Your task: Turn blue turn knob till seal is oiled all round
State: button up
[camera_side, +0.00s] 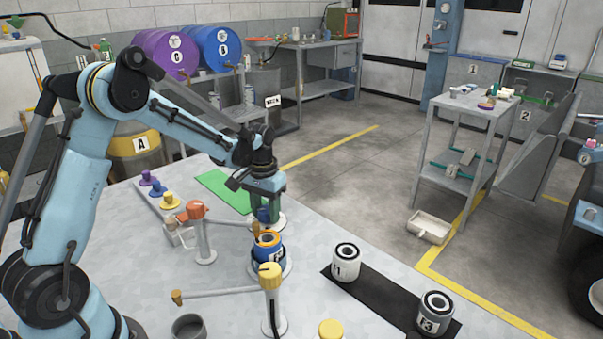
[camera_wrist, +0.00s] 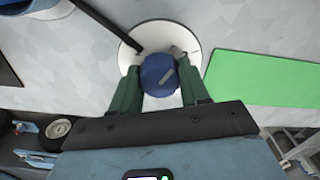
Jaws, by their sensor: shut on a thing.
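In the side view my gripper (camera_side: 268,205) points down at the knob, which is mostly hidden by the fingers. In front of it stands a blue reel (camera_side: 268,250) with an orange ring on top, on a round base. The seal and any oil on it are too small to make out.
An orange-topped post (camera_side: 197,212) and a yellow-topped post (camera_side: 270,272) with side arms stand close by. White reels (camera_side: 346,263) and (camera_side: 434,314) rest on a black mat (camera_side: 382,303). A green mat (camera_side: 222,190) lies behind my gripper.

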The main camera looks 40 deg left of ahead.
aim_at(266, 209)
jog(key=m, duration=0.6)
dwell(0.7)
jog(key=o, duration=1.1)
jog(key=shift+c, duration=0.2)
notch_tip(266, 209, up, 12)
jog(key=s+d+n+t, duration=0.2)
jog(key=s+d+t, duration=0.5)
jog(key=s+d, duration=0.5)
jog(key=shift+s+r+n, duration=0.4)
jog(key=shift+s+r, duration=0.05)
jog(key=shift+s, duration=0.6)
